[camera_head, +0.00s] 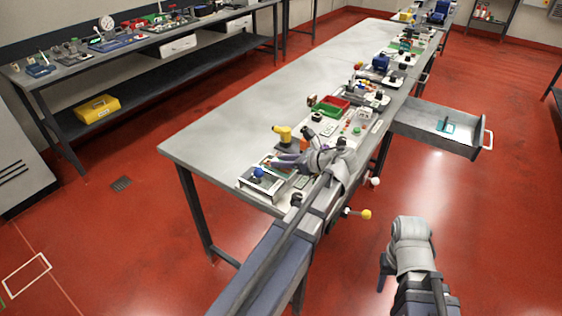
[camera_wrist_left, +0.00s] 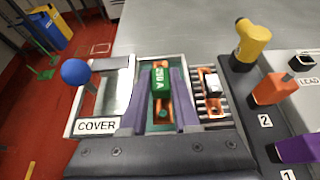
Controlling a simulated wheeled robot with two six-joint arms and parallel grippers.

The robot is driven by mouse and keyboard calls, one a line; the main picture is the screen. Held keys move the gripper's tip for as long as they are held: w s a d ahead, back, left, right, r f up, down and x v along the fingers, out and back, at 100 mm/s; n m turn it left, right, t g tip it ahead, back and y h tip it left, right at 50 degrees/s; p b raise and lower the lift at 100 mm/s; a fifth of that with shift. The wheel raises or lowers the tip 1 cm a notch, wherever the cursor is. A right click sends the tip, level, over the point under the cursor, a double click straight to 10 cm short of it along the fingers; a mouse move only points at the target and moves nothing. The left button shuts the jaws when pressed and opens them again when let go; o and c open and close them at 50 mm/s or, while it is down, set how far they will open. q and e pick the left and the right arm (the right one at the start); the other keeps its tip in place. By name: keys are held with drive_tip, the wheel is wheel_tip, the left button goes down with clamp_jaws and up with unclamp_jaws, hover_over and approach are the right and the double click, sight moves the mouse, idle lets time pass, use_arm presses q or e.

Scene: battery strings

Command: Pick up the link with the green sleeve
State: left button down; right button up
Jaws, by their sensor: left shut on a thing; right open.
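The link with the green sleeve (camera_wrist_left: 159,82) shows in the left wrist view, marked 250 A, with orange-brown metal at its ends. My left gripper (camera_wrist_left: 160,95) has its two purple fingers closed on either side of the sleeve. The link is over a green-edged compartment; I cannot tell whether it still touches the bottom. In the head view my left gripper (camera_head: 284,163) is at the near end of the long bench, and the link is too small to make out. My right gripper (camera_head: 384,277) is open and empty, off the bench at the lower right.
In the left wrist view a link with a whitish sleeve (camera_wrist_left: 213,83) lies right of the fingers. A blue-knobbed cover (camera_wrist_left: 112,88) is at the left. A yellow handle (camera_wrist_left: 250,42) and an orange plug (camera_wrist_left: 275,88) stand at the right. An open drawer (camera_head: 436,129) juts from the bench.

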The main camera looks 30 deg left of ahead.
use_arm(q)
wheel_tip(320, 180, up, 7)
drive_tip(key=p, duration=0.5)
drive_tip(key=shift+f+p, duration=0.1)
drive_tip(key=shift+p, duration=0.2)
